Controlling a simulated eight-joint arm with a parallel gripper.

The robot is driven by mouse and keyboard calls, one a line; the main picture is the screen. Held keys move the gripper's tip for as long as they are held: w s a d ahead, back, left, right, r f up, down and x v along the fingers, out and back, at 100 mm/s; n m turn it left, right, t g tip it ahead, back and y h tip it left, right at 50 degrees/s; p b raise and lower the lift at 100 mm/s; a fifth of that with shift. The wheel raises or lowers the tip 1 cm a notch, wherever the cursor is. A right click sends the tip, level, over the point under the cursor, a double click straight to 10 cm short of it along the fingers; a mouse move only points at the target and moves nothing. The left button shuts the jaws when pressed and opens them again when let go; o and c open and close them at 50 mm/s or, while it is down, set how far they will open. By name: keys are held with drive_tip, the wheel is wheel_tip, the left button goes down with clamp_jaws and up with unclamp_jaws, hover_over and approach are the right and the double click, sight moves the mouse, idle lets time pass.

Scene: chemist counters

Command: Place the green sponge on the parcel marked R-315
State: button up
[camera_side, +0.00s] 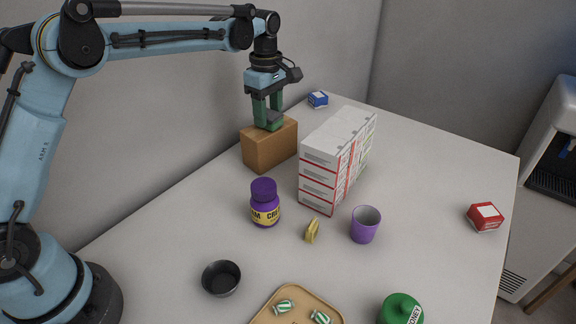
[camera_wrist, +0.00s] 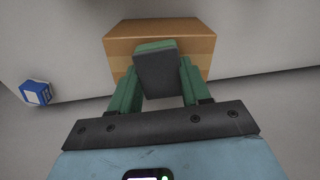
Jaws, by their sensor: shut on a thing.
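The brown parcel (camera_side: 270,151) stands near the wall at the back, left of the stack of white boxes; no R-315 mark can be read on it. It also shows in the wrist view (camera_wrist: 118,46). My gripper (camera_side: 268,118) points down over the parcel, its green fingers shut on the green sponge (camera_side: 274,122). In the wrist view the sponge (camera_wrist: 157,70) shows a dark grey face and a green edge between the fingertips, over the parcel's top. The sponge is at the parcel's top face; whether it touches cannot be told.
A white-and-red box stack (camera_side: 335,160) stands close to the parcel's right. A blue box (camera_side: 318,99) lies behind. A purple jar (camera_side: 265,205), yellow item (camera_side: 312,230), purple cup (camera_side: 365,225) and black bowl (camera_side: 221,278) stand in front. The right counter is mostly clear around a red box (camera_side: 485,217).

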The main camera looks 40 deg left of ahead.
sight(269, 114)
drive_tip(key=shift+f, duration=0.1)
drive_tip(key=o, duration=1)
drive_tip(key=s+r+m+t, duration=0.1)
drive_tip(key=s+r+m, duration=0.2)
drive_tip(key=r, duration=0.4)
drive_tip(key=s+r+m+t, duration=0.1)
drive_tip(key=s+r+m, duration=0.1)
drive_tip(key=r, duration=0.6)
drive_tip(key=s+f+m+t, duration=0.1)
drive_tip(key=s+f+m, duration=0.3)
drive_tip(key=s, duration=0.2)
drive_tip(key=s+f+m+t, duration=0.2)
drive_tip(key=s+f+m, duration=0.2)
drive_tip(key=s, duration=0.2)
drive_tip(key=s+d+f+m+t, duration=0.1)
drive_tip(key=s+f+m+t, duration=0.1)
drive_tip(key=s+f+m, duration=0.2)
drive_tip(key=shift+s+m, duration=0.5)
drive_tip(key=shift+s, duration=0.55)
